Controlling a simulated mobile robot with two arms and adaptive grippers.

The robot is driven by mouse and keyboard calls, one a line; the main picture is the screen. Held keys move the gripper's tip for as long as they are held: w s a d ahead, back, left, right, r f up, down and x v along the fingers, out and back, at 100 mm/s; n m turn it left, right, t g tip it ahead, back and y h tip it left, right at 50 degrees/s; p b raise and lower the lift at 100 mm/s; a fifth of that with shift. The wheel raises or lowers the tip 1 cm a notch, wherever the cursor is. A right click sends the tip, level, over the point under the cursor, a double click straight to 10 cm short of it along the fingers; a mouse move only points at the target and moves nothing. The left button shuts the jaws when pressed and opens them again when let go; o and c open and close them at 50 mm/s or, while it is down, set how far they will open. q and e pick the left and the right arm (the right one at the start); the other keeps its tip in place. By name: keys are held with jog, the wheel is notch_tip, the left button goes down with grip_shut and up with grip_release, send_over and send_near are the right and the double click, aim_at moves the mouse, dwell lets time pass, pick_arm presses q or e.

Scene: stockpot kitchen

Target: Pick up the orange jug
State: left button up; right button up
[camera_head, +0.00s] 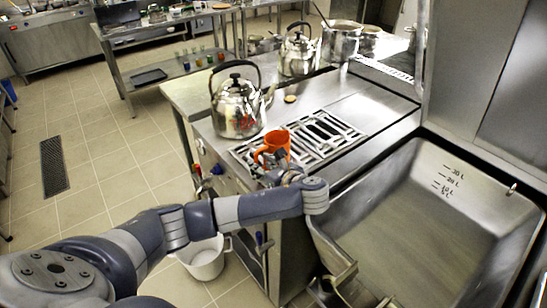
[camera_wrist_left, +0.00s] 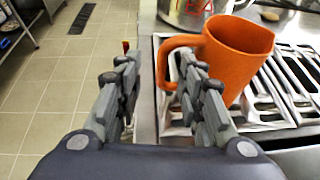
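The orange jug (camera_head: 275,147) stands upright on the slotted metal grate of the counter. In the left wrist view the jug (camera_wrist_left: 237,58) fills the upper right, with its handle (camera_wrist_left: 163,65) towards the left. My left gripper (camera_head: 281,170) is at the near side of the jug, partly blending with the grate. In the wrist view its two fingers (camera_wrist_left: 160,82) are apart, with the handle's upright bar seen between their tips. The right finger overlaps the handle opening; I cannot tell whether it touches. My right gripper is not in view.
A large steel kettle (camera_head: 238,107) stands just behind the jug, and another kettle (camera_head: 298,52) is further back. A deep steel basin (camera_head: 420,215) lies to the right. A white bucket (camera_head: 204,260) is on the floor below. Open tiled floor lies to the left.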

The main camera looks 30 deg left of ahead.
aim_at(257, 162)
pick_arm(q)
jog(key=shift+w+a+f, duration=0.15)
jog(key=shift+a, duration=0.15)
jog(key=p+x, duration=0.1)
jog(key=x, duration=0.3)
jog(key=shift+w+d+f, duration=0.1)
jog(key=shift+w+f, duration=0.05)
jog(key=shift+f, duration=0.1)
jog(key=shift+w+a+f, duration=0.15)
jog(key=shift+a, duration=0.1)
grip_shut()
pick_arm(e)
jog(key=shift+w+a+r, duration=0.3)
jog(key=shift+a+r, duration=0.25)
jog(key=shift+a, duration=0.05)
